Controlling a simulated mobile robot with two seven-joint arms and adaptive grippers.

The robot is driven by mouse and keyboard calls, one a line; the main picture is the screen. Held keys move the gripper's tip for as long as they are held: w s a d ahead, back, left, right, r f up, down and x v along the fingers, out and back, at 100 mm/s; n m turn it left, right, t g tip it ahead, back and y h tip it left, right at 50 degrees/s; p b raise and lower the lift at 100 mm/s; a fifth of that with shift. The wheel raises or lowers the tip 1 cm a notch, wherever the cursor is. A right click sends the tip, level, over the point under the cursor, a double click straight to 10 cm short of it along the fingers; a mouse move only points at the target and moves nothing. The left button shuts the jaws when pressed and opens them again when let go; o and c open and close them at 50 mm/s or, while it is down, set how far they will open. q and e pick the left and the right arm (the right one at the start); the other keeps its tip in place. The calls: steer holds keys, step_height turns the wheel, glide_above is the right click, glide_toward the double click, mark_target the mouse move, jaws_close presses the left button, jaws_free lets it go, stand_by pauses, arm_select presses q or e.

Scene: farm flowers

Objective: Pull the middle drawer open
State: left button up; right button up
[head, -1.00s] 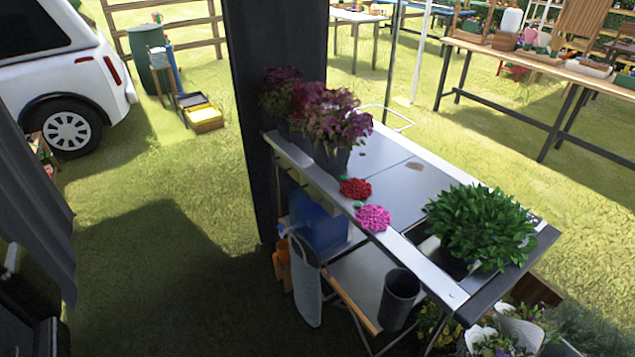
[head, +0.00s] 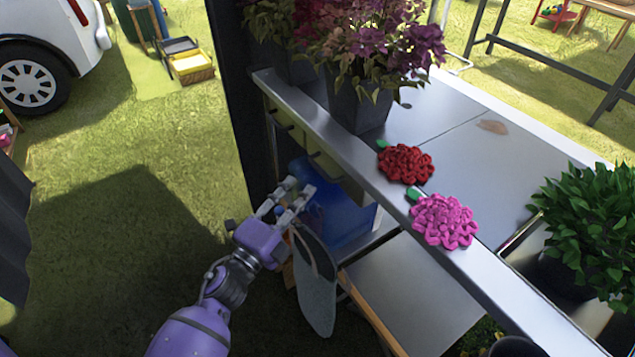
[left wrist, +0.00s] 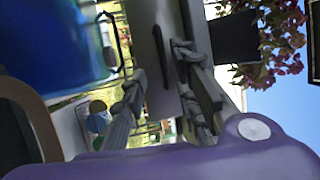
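A row of pale yellow-green drawer fronts (head: 292,136) with small dark handles sits under the left edge of the metal-topped table (head: 452,165). The drawers look shut; I cannot tell exactly where each one ends. My left gripper (head: 291,198) is open and empty, below and in front of the row's nearer part. In the left wrist view its two fingers (left wrist: 168,100) are spread, and a dark bar handle (left wrist: 160,78) on a grey front shows between and beyond them. Which drawer it belongs to is unclear. Another dark handle (left wrist: 117,42) is beside it. My right gripper is not in view.
Potted purple flowers (head: 362,100), a red flower (head: 405,163) and a pink flower (head: 444,220) stand or lie on the table. A blue container (head: 342,208) sits beneath the drawers. A grey hanging piece (head: 315,290) is close to the gripper.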

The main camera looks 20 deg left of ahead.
arm_select(q)
steer(key=x, duration=0.7)
steer(key=shift+r, duration=0.15)
steer(key=shift+w+d, duration=0.1)
steer(key=shift+d, duration=0.05)
jaws_close()
